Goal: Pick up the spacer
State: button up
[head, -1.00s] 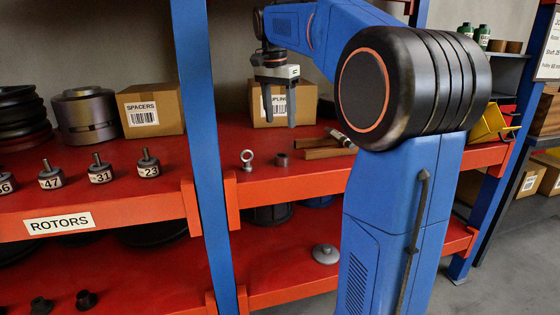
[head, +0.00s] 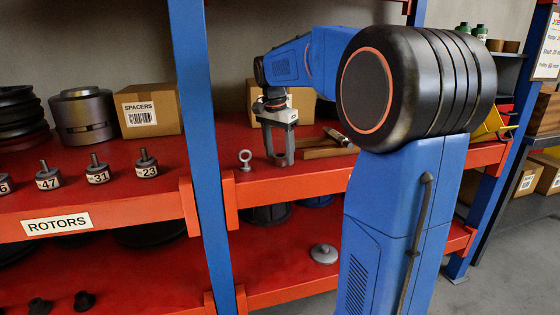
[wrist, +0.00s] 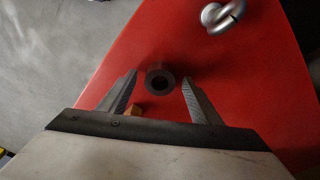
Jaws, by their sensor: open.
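The spacer, a small dark grey ring with a round hole (wrist: 160,69), stands on the red shelf (wrist: 225,85) in the wrist view. My gripper (wrist: 160,77) is open, with one finger to the left of the spacer and one to the right. Gaps show between the ring and both fingers, so neither appears to touch it. In the head view my gripper (head: 281,160) points down at the shelf's front part, and its fingers largely hide the spacer there.
A metal eye bolt (head: 245,160) stands close left of my gripper; the wrist view shows its ring (wrist: 222,15). Wooden pieces and a tool (head: 325,149) lie to the right. A carton (head: 258,105) is behind. A blue post (head: 203,150) stands further left.

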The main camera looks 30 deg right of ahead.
jog(key=shift+f, duration=0.35)
jog(key=shift+c, duration=0.2)
jog(key=c, duration=1.3)
jog(key=shift+r, duration=0.15)
